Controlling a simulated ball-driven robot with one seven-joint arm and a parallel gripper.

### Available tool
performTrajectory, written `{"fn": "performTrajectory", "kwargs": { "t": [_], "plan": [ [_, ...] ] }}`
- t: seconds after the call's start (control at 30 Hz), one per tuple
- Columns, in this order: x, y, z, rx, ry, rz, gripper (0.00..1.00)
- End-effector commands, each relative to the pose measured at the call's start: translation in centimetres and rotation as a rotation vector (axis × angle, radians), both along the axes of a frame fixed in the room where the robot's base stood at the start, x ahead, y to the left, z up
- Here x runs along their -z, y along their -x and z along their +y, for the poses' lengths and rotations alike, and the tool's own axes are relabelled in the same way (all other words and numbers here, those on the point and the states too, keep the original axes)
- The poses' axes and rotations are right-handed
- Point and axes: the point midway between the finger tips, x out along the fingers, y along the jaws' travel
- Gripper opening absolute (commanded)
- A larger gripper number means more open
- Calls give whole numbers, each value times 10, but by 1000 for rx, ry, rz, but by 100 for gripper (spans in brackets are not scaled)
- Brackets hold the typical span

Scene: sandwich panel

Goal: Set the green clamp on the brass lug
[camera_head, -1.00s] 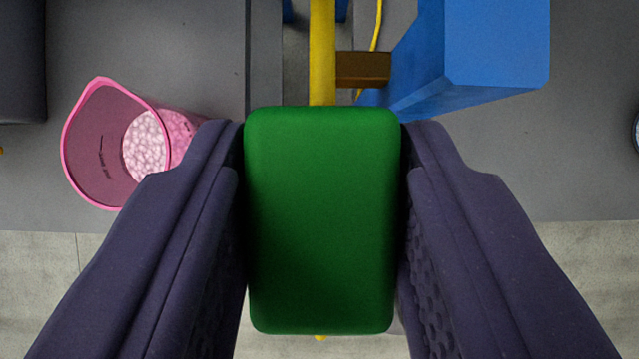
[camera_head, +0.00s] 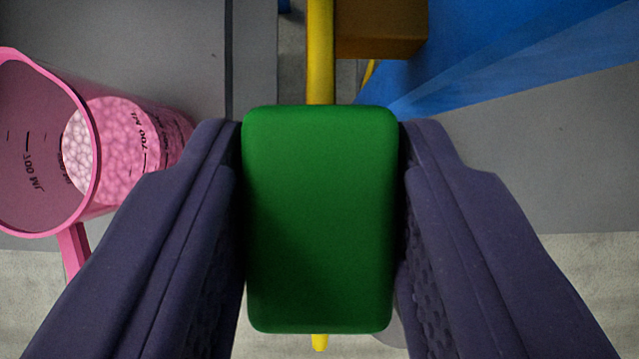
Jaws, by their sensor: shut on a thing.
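The green clamp (camera_head: 320,220) is a rounded green block in the middle of the head camera view. My gripper (camera_head: 321,225) is shut on it, with one dark purple finger pressed on each side. A yellow bar (camera_head: 320,55) runs behind the clamp, showing above it and a little below it. The brass lug (camera_head: 381,30) is a brown-gold block at the top, just right of the yellow bar, and looks apart from the clamp in the picture. The clamp's underside is hidden.
A pink measuring jug (camera_head: 140,150) with pale pellets stands close on the left, its handle pointing down. A large blue structure (camera_head: 520,50) fills the upper right. Grey surface (camera_head: 560,160) lies bare at the right.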

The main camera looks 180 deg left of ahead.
Motion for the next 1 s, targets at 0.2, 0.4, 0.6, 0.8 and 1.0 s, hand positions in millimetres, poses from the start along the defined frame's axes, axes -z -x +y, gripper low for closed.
{"fn": "performTrajectory", "kwargs": {
  "t": [0.2, 0.4, 0.6, 0.8, 1.0],
  "plan": [
    [-1, 0, 0, 0, 0, -1, 5],
    [1, 0, 0, 0, 0, 0, 5],
    [4, 0, 0, 0, 0, 0, 5],
    [7, 0, 0, 0, 0, 0, 5],
    [10, 0, 0, 0, 0, 0, 5]
  ]
}}
